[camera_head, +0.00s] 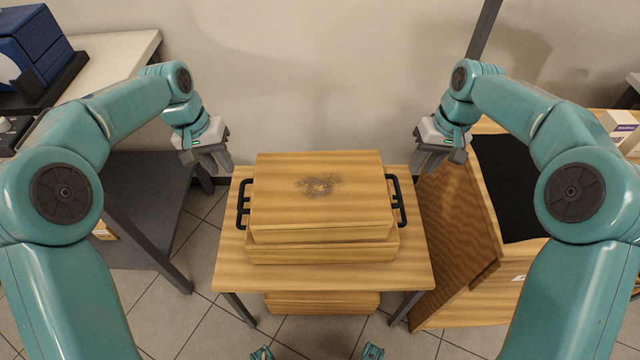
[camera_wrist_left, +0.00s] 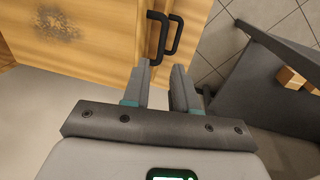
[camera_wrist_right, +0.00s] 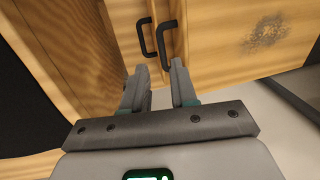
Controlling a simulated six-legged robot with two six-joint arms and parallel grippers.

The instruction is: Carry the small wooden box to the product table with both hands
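A wooden box (camera_head: 318,195) with a dark mark on its lid sits on top of another wooden box (camera_head: 322,254) on a small wooden table (camera_head: 410,279). Black handles show on the left side (camera_head: 242,204) and right side (camera_head: 400,202). The left wrist view shows two handles (camera_wrist_left: 155,38) side by side, and so does the right wrist view (camera_wrist_right: 146,37). My left gripper (camera_head: 217,164) is open and empty, above and behind the left handles. My right gripper (camera_head: 420,164) is open and empty, above and behind the right handles. Neither touches a handle. I cannot tell which surface is the product table.
Wooden furniture with a black top panel (camera_head: 506,190) stands close on the right. A dark grey shelf unit (camera_head: 150,195) stands on the left, beside a light tabletop (camera_head: 120,50) and a blue device (camera_head: 30,45). A wall (camera_head: 320,70) is behind. Tiled floor (camera_head: 175,318) shows in front.

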